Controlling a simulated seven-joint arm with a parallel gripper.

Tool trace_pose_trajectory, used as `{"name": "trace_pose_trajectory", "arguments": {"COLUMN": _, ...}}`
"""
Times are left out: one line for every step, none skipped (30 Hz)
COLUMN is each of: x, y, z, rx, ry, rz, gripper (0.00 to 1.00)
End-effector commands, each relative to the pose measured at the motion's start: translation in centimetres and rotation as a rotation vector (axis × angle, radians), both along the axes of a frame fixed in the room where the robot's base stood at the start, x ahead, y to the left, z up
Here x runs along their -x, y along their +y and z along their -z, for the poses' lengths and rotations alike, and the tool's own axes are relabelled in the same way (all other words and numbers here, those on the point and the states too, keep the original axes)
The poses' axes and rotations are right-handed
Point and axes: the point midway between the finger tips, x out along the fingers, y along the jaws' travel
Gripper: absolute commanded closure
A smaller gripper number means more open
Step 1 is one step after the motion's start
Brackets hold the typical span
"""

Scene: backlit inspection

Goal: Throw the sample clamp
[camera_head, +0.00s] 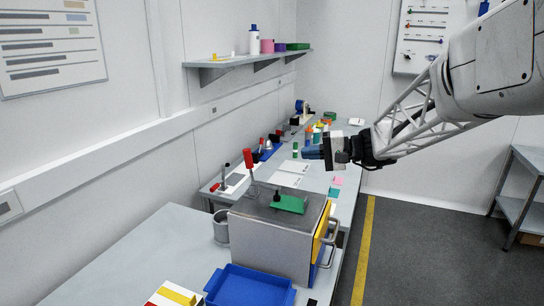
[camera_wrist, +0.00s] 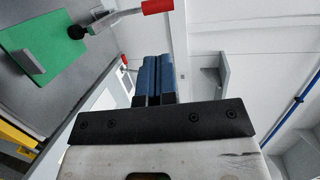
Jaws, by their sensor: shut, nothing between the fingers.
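The sample clamp has a red handle (camera_head: 248,158) on a metal lever, standing up at the back left of a grey box top. In the wrist view the red handle (camera_wrist: 157,6) shows at the top edge, with its metal arm running left to a black tip by a green plate (camera_wrist: 42,42). The green plate also lies on the box in the head view (camera_head: 289,204). My gripper (camera_head: 308,152) has blue fingers, is shut and empty, and is in the air right of and beyond the handle. In the wrist view the shut fingers (camera_wrist: 157,64) are apart from the handle.
The grey box (camera_head: 265,245) has a yellow-edged front and a side handle. A blue tray (camera_head: 250,288) is in front of it and a grey cup (camera_head: 221,227) to its left. Several small items crowd the bench behind. A wall shelf (camera_head: 245,62) is above.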

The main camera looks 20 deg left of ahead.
Motion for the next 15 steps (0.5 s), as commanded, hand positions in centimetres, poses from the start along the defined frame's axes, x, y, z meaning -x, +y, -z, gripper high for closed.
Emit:
{"name": "trace_pose_trajectory", "arguments": {"x": 0.0, "y": 0.1, "z": 0.0, "rx": 0.0, "ry": 0.0, "rz": 0.0, "gripper": 1.0}}
{"name": "trace_pose_trajectory", "arguments": {"x": 0.0, "y": 0.2, "z": 0.0, "rx": 0.0, "ry": 0.0, "rz": -0.001, "gripper": 1.0}}
{"name": "trace_pose_trajectory", "arguments": {"x": 0.1, "y": 0.3, "z": 0.1, "rx": 0.0, "ry": 0.0, "rz": -0.001, "gripper": 1.0}}
{"name": "trace_pose_trajectory", "arguments": {"x": 0.1, "y": 0.4, "z": 0.1, "rx": 0.0, "ry": 0.0, "rz": -0.001, "gripper": 1.0}}
{"name": "trace_pose_trajectory", "arguments": {"x": 0.2, "y": 0.6, "z": 0.1, "rx": 0.0, "ry": 0.0, "rz": -0.002, "gripper": 1.0}}
{"name": "trace_pose_trajectory", "arguments": {"x": 0.2, "y": 0.8, "z": 0.1, "rx": 0.0, "ry": 0.0, "rz": -0.002, "gripper": 1.0}}
{"name": "trace_pose_trajectory", "arguments": {"x": 0.2, "y": 1.0, "z": 0.2, "rx": 0.0, "ry": 0.0, "rz": -0.002, "gripper": 1.0}}
{"name": "trace_pose_trajectory", "arguments": {"x": 0.3, "y": 1.3, "z": 0.2, "rx": 0.0, "ry": 0.0, "rz": -0.002, "gripper": 1.0}}
{"name": "trace_pose_trajectory", "arguments": {"x": 0.3, "y": 1.6, "z": 0.3, "rx": 0.0, "ry": 0.0, "rz": -0.002, "gripper": 1.0}}
{"name": "trace_pose_trajectory", "arguments": {"x": 0.4, "y": 1.8, "z": 0.3, "rx": 0.0, "ry": 0.0, "rz": -0.001, "gripper": 1.0}}
{"name": "trace_pose_trajectory", "arguments": {"x": 0.5, "y": 2.1, "z": 0.4, "rx": 0.0, "ry": 0.0, "rz": -0.001, "gripper": 1.0}}
{"name": "trace_pose_trajectory", "arguments": {"x": 0.5, "y": 2.6, "z": 0.5, "rx": 0.0, "ry": 0.0, "rz": -0.001, "gripper": 1.0}}
{"name": "trace_pose_trajectory", "arguments": {"x": 0.6, "y": 3.0, "z": 0.5, "rx": 0.0, "ry": 0.0, "rz": -0.002, "gripper": 1.0}}
{"name": "trace_pose_trajectory", "arguments": {"x": 0.7, "y": 3.3, "z": 0.6, "rx": 0.0, "ry": 0.0, "rz": -0.002, "gripper": 1.0}}
{"name": "trace_pose_trajectory", "arguments": {"x": 0.8, "y": 3.8, "z": 0.7, "rx": 0.0, "ry": 0.001, "rz": -0.003, "gripper": 1.0}}
